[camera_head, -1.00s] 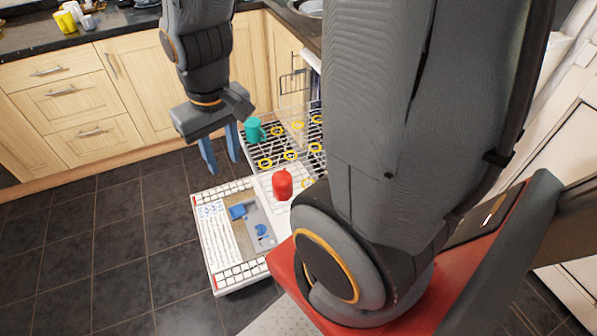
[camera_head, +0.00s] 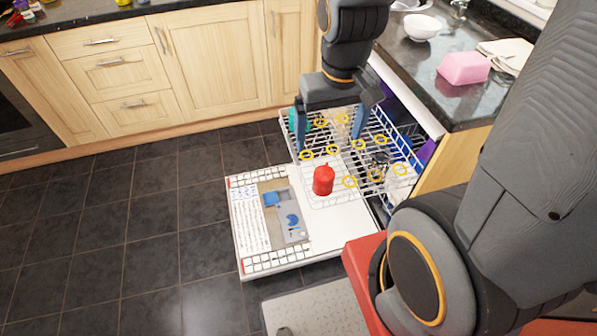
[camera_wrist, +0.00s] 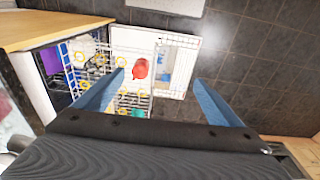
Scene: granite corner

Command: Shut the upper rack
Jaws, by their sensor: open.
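The upper rack (camera_head: 331,190) is a white wire rack pulled out of the dishwasher, above the open door. It carries several yellow rings, a red mug (camera_head: 323,180) near its front left corner and a teal mug (camera_head: 294,121) at its far left. My gripper (camera_head: 330,143) is over the left part of the rack, open and empty, its blue fingers pointing down. One finger partly hides the teal mug. In the wrist view the rack also shows beyond my spread fingers (camera_wrist: 158,78), with the red mug (camera_wrist: 140,69) between them. Contact with the rack cannot be told.
The dishwasher door (camera_head: 330,235) lies open below the rack. A dark worktop (camera_head: 428,75) at the right holds a white bowl (camera_head: 421,27) and a pink block (camera_head: 464,68). Wooden cupboards (camera_head: 205,60) stand behind. The dark tiled floor (camera_head: 140,230) at left is clear.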

